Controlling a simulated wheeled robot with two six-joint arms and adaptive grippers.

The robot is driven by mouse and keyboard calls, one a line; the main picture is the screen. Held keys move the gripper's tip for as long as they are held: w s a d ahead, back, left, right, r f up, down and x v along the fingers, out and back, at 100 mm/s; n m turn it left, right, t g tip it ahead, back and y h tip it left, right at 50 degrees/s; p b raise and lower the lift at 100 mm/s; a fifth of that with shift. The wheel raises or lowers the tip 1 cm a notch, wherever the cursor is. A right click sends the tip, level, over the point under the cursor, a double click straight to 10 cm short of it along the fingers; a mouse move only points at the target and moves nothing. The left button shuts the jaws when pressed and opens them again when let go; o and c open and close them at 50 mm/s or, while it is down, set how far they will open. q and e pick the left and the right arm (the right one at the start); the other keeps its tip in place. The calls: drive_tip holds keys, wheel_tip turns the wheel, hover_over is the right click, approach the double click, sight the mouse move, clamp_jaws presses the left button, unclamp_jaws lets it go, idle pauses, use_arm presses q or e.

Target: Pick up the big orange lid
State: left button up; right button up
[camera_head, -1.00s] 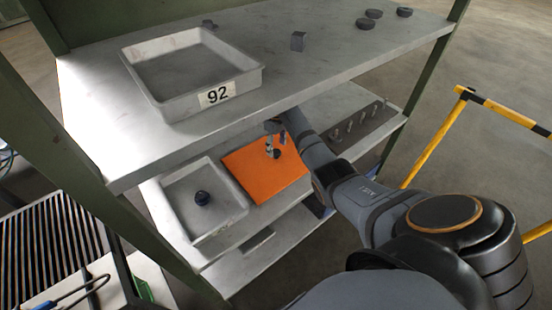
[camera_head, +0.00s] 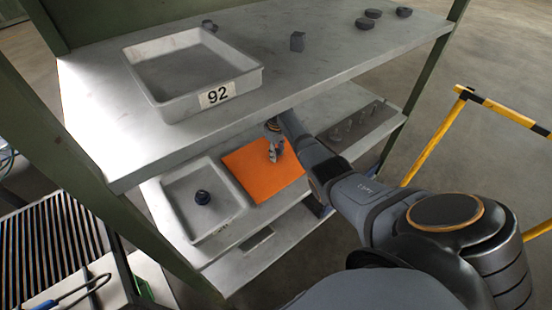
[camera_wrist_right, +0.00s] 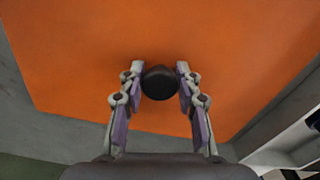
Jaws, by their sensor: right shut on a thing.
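The big orange lid (camera_head: 262,174) lies flat on the middle shelf, beside a grey tray, in the head view. It fills most of the right wrist view (camera_wrist_right: 95,60). A dark round knob (camera_wrist_right: 159,82) stands on the lid. My right gripper (camera_head: 274,156) reaches under the upper shelf, above the lid. In the wrist view its two fingers (camera_wrist_right: 159,88) are closed on the knob from both sides. In the head view the gripper hides the knob. My left gripper is not in view.
The upper shelf (camera_head: 290,60) overhangs the lid and carries a tray marked 92 (camera_head: 150,85) and several small dark parts. A grey tray (camera_head: 215,222) with a dark round part stands left of the lid. A dark strip with pegs (camera_head: 365,125) lies to the right.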

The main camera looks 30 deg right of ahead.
sight(278, 153)
clamp_jaws()
drive_tip(key=r, duration=0.3)
drive_tip(key=shift+s+d+r, duration=0.1)
drive_tip(key=shift+s+r, duration=0.15)
drive_tip(key=shift+s, duration=0.05)
drive_tip(key=s, duration=0.5)
drive_tip(key=s+d, duration=0.1)
drive_tip(key=s, duration=1)
drive_tip(key=shift+s+d, duration=0.2)
drive_tip(key=shift+s+a, duration=0.1)
drive_tip(key=shift+s, duration=0.4)
